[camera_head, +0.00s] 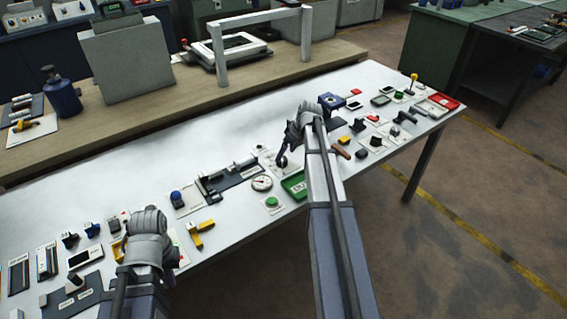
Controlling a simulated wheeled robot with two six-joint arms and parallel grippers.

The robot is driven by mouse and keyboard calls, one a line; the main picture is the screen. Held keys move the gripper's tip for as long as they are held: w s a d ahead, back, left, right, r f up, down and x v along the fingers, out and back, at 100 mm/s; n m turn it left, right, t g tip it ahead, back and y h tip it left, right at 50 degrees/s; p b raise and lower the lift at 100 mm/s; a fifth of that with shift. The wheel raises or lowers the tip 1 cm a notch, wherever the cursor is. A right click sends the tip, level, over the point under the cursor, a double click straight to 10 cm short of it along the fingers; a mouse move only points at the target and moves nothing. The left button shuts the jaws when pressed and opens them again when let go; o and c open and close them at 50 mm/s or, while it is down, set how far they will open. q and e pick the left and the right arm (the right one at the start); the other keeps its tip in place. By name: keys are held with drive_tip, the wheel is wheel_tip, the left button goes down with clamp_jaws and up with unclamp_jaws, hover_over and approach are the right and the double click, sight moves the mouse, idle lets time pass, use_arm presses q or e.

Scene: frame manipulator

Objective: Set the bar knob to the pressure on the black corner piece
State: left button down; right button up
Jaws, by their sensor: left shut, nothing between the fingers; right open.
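A white plate (267,157) lies mid-table with a dark knob-like part (282,162) on it; whether this is the bar knob is too small to tell. My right gripper (285,150) is open and reaches down over this plate, close to the dark part; contact cannot be made out. A round white dial gauge (262,183) lies just in front of the plate. No black corner piece can be told for certain among the small black parts, and no pressure figure is readable. My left gripper (146,238) is shut and empty over the left part of the table, its fingertips mostly hidden.
A green tray (294,186) and a green button (271,202) lie near the front edge. A grey cylinder fixture (232,174) and yellow L-shaped piece (200,232) lie between my arms. Several small parts crowd the right end. The table's back strip is clear.

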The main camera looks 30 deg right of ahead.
sight(283, 159)
drive_tip(key=b+x, duration=0.2)
drive_tip(key=x, duration=0.1)
drive_tip(key=shift+w+f+b, duration=0.1)
drive_tip(key=shift+f+b, duration=0.2)
drive_tip(key=shift+f, duration=0.05)
clamp_jaws()
idle(0.4)
drive_tip(key=shift+a+m, duration=0.1)
drive_tip(key=shift+m, duration=0.2)
drive_tip(key=shift+a+m+h, duration=0.1)
drive_tip(key=shift+m+h, duration=0.4)
drive_tip(key=shift+m, duration=0.5)
drive_tip(key=shift+a+m+h, duration=0.1)
drive_tip(key=shift+m+h, duration=0.9)
drive_tip(key=shift+m, duration=1.6)
